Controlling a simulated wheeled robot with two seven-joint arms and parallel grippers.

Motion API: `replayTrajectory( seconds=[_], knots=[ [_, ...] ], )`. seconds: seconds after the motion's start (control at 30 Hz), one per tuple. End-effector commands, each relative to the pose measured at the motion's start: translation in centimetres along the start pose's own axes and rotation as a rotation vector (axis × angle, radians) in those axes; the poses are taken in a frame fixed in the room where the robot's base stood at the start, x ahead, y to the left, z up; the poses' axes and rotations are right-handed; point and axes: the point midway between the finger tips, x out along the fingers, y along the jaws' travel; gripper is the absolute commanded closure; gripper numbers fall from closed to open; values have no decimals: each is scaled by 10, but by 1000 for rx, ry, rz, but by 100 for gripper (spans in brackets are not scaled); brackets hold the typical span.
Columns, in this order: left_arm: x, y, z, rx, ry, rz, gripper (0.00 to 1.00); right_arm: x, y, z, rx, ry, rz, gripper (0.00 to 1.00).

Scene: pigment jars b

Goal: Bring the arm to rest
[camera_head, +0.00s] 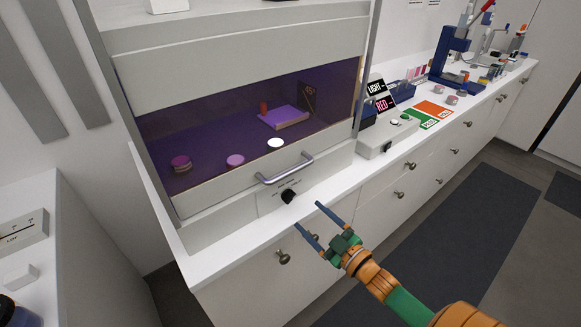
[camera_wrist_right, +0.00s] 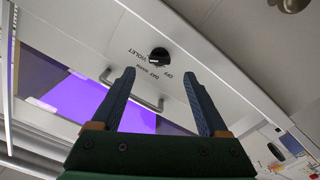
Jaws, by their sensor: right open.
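My right gripper (camera_head: 314,223) is in front of the white cabinet, near the counter's front edge, with its two blue fingers apart and nothing between them. In the right wrist view, the open fingers (camera_wrist_right: 161,100) point toward a black knob (camera_wrist_right: 159,56) on the cabinet's front panel. The knob also shows in the head view (camera_head: 288,196), a little above and left of the fingertips, and the gripper looks apart from it. My left gripper is not in view.
A cabinet with a violet-lit window (camera_head: 215,130) and a metal handle (camera_head: 286,167) holds several jars and a purple block (camera_head: 284,117). To the right, the counter carries a control box (camera_head: 388,137), a green and orange mat (camera_head: 432,109) and a blue press (camera_head: 447,60).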

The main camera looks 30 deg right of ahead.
Motion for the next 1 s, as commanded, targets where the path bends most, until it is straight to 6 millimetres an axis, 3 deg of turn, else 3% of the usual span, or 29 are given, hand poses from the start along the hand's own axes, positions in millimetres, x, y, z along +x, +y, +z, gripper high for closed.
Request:
replayTrajectory(
  seconds=[0.07,0.13,0.17,0.27,0.3,0.4,0.5,0.6,0.73,0.83,1.0],
  knots=[
    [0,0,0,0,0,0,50,0,0,1,1,-2,0,22],
    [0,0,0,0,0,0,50,-2,-6,14,15,-43,-4,22],
    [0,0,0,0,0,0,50,-5,-12,26,29,-83,-9,22],
    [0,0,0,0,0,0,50,-30,-50,95,103,-311,-46,22],
    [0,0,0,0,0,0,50,-48,-74,126,140,-429,-72,22],
    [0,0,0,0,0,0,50,-106,-140,190,221,-719,-158,22],
    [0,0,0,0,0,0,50,-176,-205,227,280,-985,-262,22],
    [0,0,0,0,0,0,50,-241,-255,241,306,-1196,-365,22],
    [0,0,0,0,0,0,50,-296,-289,241,312,-1362,-454,22],
    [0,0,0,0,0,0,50,-312,-297,240,311,-1407,-480,22],
    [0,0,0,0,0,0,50,-313,-297,240,310,-1411,-482,22]
  ],
)
